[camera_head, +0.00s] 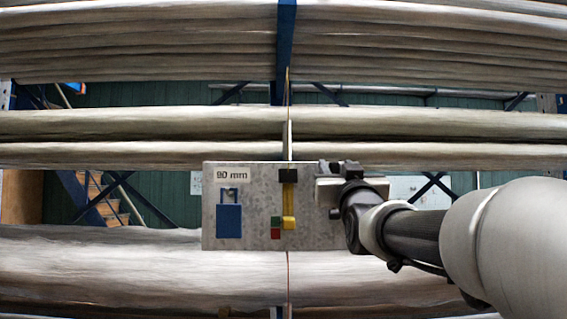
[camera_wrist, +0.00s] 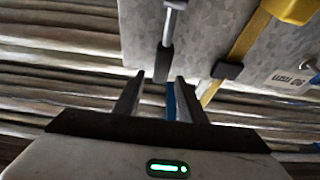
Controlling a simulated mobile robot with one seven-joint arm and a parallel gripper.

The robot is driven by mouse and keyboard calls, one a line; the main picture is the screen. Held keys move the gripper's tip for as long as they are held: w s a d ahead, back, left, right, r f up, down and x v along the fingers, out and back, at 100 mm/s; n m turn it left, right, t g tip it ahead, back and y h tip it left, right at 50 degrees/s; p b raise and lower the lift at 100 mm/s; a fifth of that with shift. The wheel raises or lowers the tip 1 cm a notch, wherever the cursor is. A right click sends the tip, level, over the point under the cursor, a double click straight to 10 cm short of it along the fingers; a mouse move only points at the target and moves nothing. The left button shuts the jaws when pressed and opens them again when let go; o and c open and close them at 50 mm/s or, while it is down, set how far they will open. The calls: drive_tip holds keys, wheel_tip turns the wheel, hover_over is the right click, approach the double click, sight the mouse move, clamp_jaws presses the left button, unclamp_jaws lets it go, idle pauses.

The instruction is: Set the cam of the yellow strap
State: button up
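The yellow strap (camera_head: 289,199) runs down a grey metal plate (camera_head: 260,205), with a black block at its upper end and a yellow block (camera_head: 289,223) lower down. In the wrist view the strap (camera_wrist: 237,52) appears turned over, with its black block (camera_wrist: 228,70) right of my fingers. A thin grey lever with a dark grip (camera_wrist: 163,64) hangs there beside the strap. My gripper (camera_wrist: 159,76) is open, its fingertips either side of the grip's end; contact cannot be told. In the head view my gripper (camera_head: 338,167) is at the plate's right side, hiding the lever.
The plate carries a "90 mm" label (camera_head: 232,175), a blue padlock shape (camera_head: 229,217) and a small red and green marker (camera_head: 275,228). Long pale wrapped bundles (camera_head: 140,125) lie above and below on a blue rack (camera_head: 285,45).

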drive_tip(key=shift+w+r, duration=0.1)
drive_tip(key=shift+w, duration=0.15)
clamp_jaws()
drive_tip(key=shift+f+b, duration=0.2)
drive_tip(key=shift+b, duration=0.15)
